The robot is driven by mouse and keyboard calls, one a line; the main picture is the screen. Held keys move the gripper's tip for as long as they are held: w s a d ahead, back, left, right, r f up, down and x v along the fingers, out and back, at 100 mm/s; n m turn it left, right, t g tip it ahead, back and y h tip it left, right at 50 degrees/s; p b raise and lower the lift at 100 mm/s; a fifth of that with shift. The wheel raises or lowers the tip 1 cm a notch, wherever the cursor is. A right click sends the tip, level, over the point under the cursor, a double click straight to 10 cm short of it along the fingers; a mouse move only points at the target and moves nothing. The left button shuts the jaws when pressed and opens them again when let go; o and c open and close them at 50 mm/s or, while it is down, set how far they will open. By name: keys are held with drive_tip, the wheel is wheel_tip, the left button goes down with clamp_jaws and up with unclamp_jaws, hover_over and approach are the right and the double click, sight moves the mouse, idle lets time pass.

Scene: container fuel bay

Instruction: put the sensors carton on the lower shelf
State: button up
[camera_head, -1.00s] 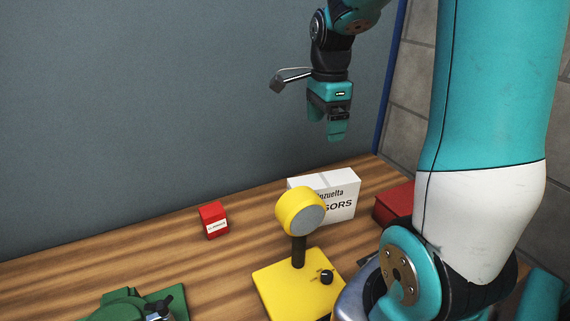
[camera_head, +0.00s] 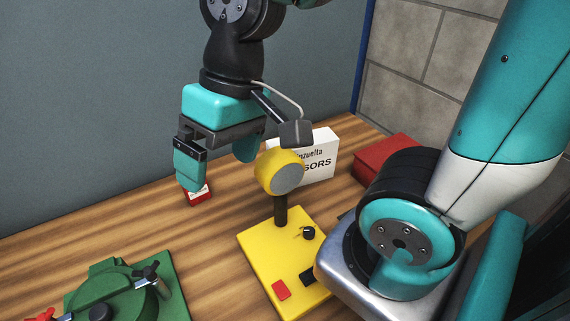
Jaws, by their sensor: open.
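The sensors carton (camera_head: 318,160) is a white box with black lettering. It stands upright on the wooden bench, partly hidden behind the round head of a yellow device. My gripper (camera_head: 218,172) is open and points down, left of the carton and nearer the camera. Its left finger covers part of a small red box (camera_head: 200,196); I cannot tell whether they touch. Nothing shows between the fingers. No lower shelf can be made out in this view.
The yellow device (camera_head: 262,246) stands in front of the carton. A red box (camera_head: 385,157) lies right of the carton. A green fixture (camera_head: 84,293) sits at the lower left. The wooden bench (camera_head: 205,250) is bare between the fixture and the yellow device.

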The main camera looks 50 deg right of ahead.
drive_tip(key=w+d+f+m+h+p, duration=0.15)
drive_tip(key=w+d+m, duration=0.25)
drive_tip(key=d+m, duration=0.95)
drive_tip(key=w+d+m+h, duration=0.2)
drive_tip(key=w+d+m, duration=0.3)
drive_tip(key=d+m, duration=0.8)
drive_tip(key=shift+n+g, duration=0.3)
drive_tip(key=shift+n, duration=0.25)
drive_tip(key=f, duration=0.7)
drive_tip(key=f+p, duration=0.1)
drive_tip(key=f, duration=0.3)
drive_tip(key=shift+s+d+f, duration=0.1)
drive_tip(key=shift+s+d, duration=0.05)
drive_tip(key=shift+d, duration=0.2)
wheel_tip(320, 180, down, 6)
drive_tip(key=p, duration=0.1)
drive_tip(key=shift+p, duration=0.35)
drive_tip(key=shift+w, duration=0.2)
drive_tip(key=c, duration=1.6)
